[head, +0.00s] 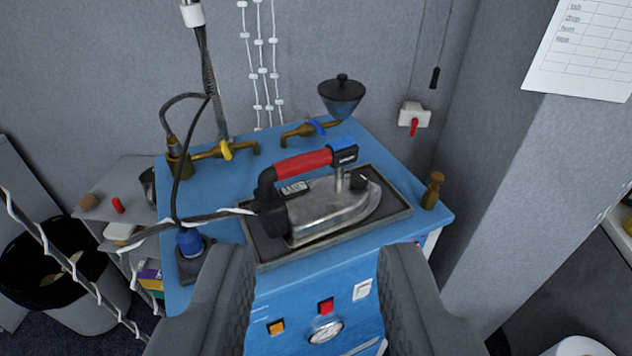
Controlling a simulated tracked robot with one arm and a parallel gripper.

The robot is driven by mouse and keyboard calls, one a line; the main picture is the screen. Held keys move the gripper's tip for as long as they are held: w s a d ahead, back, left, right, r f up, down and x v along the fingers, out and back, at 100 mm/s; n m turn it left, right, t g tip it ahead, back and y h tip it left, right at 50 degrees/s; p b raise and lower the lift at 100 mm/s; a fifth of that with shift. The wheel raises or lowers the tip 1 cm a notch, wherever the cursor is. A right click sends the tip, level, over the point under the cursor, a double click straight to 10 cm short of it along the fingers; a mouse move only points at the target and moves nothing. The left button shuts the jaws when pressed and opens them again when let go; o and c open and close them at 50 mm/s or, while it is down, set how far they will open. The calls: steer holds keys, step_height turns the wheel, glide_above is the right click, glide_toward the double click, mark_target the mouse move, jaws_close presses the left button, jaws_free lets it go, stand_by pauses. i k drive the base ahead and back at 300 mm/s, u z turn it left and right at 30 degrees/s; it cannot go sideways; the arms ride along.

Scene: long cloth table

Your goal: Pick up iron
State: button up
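The iron (332,207) has a silver metal body, a red and black handle (303,163) and a blue-and-black front grip. It sits on a dark, framed rest plate (387,218) on top of a blue steam station (222,177). Its pointed end faces right, and a cord runs from its rear to the left. My gripper (318,265) shows at the bottom as two dark grey fingers spread wide apart. It is open and empty, on the near side of the iron and not touching it. The iron's underside is hidden.
Brass taps (310,129) and a dark funnel (341,98) stand behind the iron. A small brass fitting (432,190) is at the right corner. A hose (207,70) hangs at the left. A grey wall column (520,190) stands right, and a bin (62,285) lower left.

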mark_target(303, 215)
steer(key=z, duration=0.15)
steer(key=i, duration=0.45)
steer(key=u, duration=1.55)
steer(key=k, duration=0.9)
steer(key=z, duration=1.05)
steer(key=i, duration=1)
steer(key=u, duration=0.05)
